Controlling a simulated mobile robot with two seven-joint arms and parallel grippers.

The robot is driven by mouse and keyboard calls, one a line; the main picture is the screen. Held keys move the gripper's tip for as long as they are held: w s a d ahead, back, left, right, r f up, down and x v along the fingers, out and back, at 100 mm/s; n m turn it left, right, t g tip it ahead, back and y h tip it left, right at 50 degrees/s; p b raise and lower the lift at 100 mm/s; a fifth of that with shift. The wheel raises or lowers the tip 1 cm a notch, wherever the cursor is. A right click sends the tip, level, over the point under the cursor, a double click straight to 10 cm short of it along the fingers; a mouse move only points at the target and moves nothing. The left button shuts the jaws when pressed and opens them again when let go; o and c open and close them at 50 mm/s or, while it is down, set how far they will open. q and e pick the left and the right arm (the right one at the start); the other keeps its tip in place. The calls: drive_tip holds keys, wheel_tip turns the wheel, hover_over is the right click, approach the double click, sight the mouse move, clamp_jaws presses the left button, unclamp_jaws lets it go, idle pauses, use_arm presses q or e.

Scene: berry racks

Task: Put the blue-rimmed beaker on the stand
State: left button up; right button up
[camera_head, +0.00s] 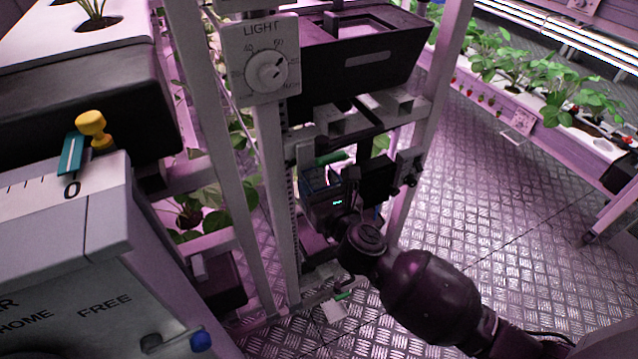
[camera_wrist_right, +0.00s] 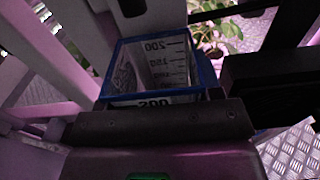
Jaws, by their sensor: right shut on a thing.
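My right gripper (camera_head: 338,192) is shut on the blue-rimmed beaker, in front of the rack. In the head view the beaker (camera_head: 317,184) is small, dark and partly hidden by the gripper. In the right wrist view the beaker (camera_wrist_right: 160,68) is a clear square vessel with a blue rim and volume marks such as 200 and 150; a dark gripper part (camera_wrist_right: 160,121) crosses its near side. I cannot tell for sure which part is the stand. A small pale plate (camera_head: 333,310) sits low by the rack foot. My left gripper is not in view.
A rack post with a LIGHT dial (camera_head: 265,71) stands just left of the gripper. A black bin (camera_head: 360,58) is above it. A grey box with a scale (camera_head: 70,210) fills the left. Patterned metal floor (camera_head: 480,190) is open at the right.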

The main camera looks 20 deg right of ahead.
drive_tip(key=o, duration=0.9)
drive_tip(key=shift+r, duration=0.1)
use_arm(q)
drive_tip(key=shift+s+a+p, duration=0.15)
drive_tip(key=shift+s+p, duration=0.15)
drive_tip(key=shift+p, duration=0.35)
use_arm(e)
drive_tip(key=s, duration=1.2)
drive_tip(key=shift+d, duration=0.2)
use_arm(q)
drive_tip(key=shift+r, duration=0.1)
use_arm(e)
drive_tip(key=shift+r, duration=0.1)
